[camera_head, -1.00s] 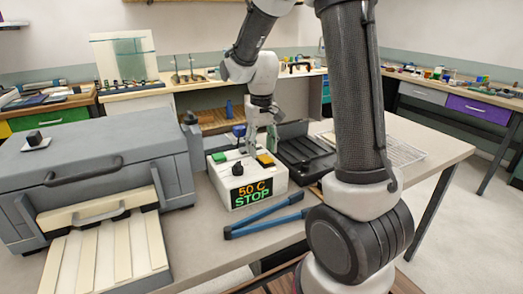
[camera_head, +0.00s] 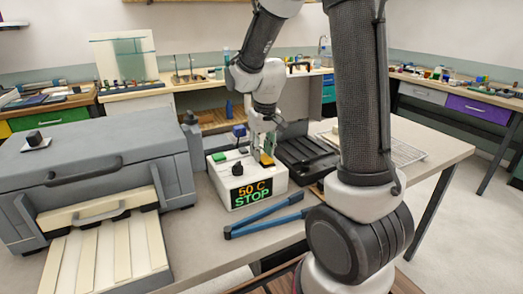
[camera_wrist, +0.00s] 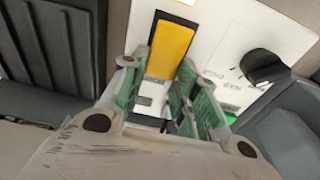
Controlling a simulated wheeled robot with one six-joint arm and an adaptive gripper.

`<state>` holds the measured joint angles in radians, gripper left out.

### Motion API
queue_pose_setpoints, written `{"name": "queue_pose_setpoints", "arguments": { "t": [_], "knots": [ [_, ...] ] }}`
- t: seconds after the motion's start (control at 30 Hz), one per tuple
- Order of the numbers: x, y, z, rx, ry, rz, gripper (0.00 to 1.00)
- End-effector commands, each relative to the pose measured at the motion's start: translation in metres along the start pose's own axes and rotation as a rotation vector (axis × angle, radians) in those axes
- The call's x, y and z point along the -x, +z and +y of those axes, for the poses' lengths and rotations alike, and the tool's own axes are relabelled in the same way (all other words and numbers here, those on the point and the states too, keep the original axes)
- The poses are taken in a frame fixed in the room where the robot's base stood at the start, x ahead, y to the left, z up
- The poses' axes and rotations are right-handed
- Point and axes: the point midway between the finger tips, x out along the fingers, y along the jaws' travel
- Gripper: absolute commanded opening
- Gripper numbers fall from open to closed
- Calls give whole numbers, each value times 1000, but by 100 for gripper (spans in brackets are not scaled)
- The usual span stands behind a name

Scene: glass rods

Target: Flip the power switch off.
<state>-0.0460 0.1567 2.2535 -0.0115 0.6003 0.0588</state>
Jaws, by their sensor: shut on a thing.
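The white control box (camera_head: 218,187) stands on the bench with a display (camera_head: 251,192) reading "50 C" and "STOP". A yellow rocker switch (camera_head: 268,160) sits on its top right part; it is large in the wrist view (camera_wrist: 170,50), set in a dark frame. My gripper (camera_head: 264,157) points down over this switch. In the wrist view its green-padded fingers (camera_wrist: 163,78) are either side of the near end of the yellow switch, shut on it. The fingers partly hide the switch in the head view. I cannot tell which way the rocker is tilted.
A black knob (camera_head: 237,169) and a green button (camera_head: 219,157) share the box. A grey machine (camera_head: 100,165) stands to the left. Blue-handled tongs (camera_head: 265,216) lie in front, and a black open case (camera_head: 305,155) lies to the right.

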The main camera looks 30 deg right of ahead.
Motion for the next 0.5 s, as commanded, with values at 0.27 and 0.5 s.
{"name": "queue_pose_setpoints", "arguments": {
  "t": [0.27,0.5],
  "knots": [
    [5,6,0,-1,0,188,6],
    [5,5,0,0,0,200,6]
  ]
}}
